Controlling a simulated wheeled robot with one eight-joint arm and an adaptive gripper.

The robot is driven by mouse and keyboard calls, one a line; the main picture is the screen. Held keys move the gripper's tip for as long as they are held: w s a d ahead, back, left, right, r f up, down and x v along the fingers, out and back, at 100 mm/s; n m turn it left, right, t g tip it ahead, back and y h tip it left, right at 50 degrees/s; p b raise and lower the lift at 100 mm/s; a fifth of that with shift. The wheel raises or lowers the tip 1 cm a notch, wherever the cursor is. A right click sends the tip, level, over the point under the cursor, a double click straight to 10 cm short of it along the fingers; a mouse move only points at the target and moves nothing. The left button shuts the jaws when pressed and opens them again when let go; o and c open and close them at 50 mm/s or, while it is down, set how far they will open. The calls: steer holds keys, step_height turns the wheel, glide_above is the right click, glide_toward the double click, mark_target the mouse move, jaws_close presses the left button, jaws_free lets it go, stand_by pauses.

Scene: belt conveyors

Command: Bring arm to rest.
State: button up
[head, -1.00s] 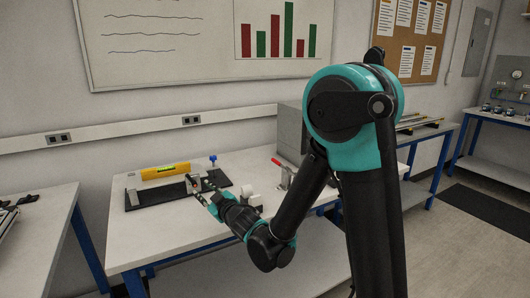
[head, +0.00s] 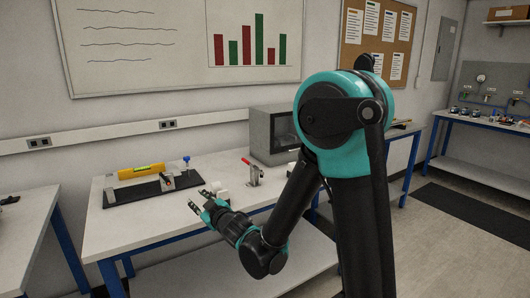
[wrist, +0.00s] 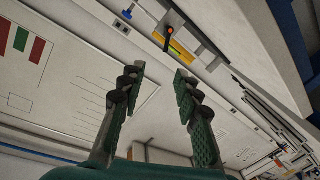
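My gripper (head: 200,203) is at the end of my black and teal arm, in front of the white workbench (head: 105,228). In the wrist view my gripper (wrist: 158,95) has its two fingers well apart, with nothing between them. On the bench, behind and left of my gripper in the head view, a yellow level-like bar (head: 141,171) lies by a black base plate (head: 137,192). A small clamp-like part with a red tip (head: 167,181) stands on the plate, apart from my fingers.
A toggle clamp with a red handle (head: 253,172) and a grey box-shaped machine (head: 270,135) stand on the bench, right of my gripper. A blue-topped part (head: 186,162) is at the back. Another table (head: 25,225) is at the left. Open floor (head: 440,170) shows at the right.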

steer(key=d+f+m+g+h, duration=0.1)
steer(key=d+f+m+h, duration=0.2)
steer(key=d, duration=0.6)
steer(key=d+f+m+g+h, duration=0.1)
steer(key=d+f+m+h, duration=0.15)
steer(key=d, duration=0.75)
steer(key=d+f+m+h, duration=0.2)
steer(key=d+m+h, duration=0.15)
steer(key=d, duration=0.55)
steer(key=s+d+f+m+g+h, duration=0.1)
steer(key=s+d+f+m+g, duration=0.1)
steer(key=s+d, duration=0.5)
steer(key=s+d+f+m+g+h, duration=0.1)
steer(key=s+d+f+g, duration=0.4)
steer(key=s, duration=0.7)
steer(key=shift+s+d+f+m, duration=0.15)
steer(key=shift+d+f+m, duration=0.6)
steer(key=shift+d, duration=0.1)
